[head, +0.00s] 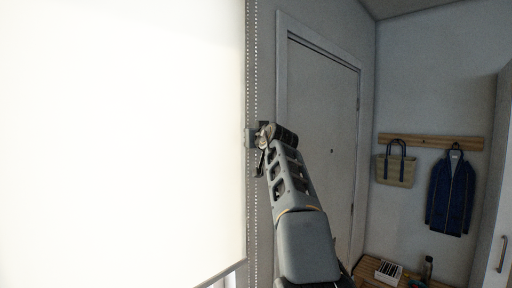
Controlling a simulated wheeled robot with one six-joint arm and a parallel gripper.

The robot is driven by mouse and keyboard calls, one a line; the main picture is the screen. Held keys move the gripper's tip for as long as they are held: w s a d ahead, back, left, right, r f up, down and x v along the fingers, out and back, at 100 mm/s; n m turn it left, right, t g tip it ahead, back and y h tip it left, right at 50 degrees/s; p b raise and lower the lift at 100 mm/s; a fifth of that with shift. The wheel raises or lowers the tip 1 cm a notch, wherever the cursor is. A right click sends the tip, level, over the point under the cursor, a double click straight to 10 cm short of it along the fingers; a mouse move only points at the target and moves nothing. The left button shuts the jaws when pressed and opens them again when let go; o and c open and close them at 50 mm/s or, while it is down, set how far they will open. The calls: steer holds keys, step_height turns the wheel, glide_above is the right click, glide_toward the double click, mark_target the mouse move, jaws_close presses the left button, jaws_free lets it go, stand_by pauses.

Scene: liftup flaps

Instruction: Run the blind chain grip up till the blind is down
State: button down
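The white blind (125,140) fills the left side of the head view. Its bottom edge shows low in the picture, with a small strip of window below it. The beaded chain (254,60) hangs in two strands along the blind's right edge. A small grey chain grip (250,138) sits on the chain at about mid-height of the picture. My gripper (262,137) is right at the chain grip, seen from behind and the side. Its fingertips are small and partly hidden, so I cannot tell whether they are closed on the grip.
A closed grey door (322,120) stands right of the chain, behind my arm. A wooden rail (430,142) holds a tan bag (396,168) and a dark blue jacket (452,190).

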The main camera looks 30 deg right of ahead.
steer(key=shift+r, duration=0.35)
steer(key=c, duration=1)
jaws_free()
steer(key=shift+o, duration=0.2)
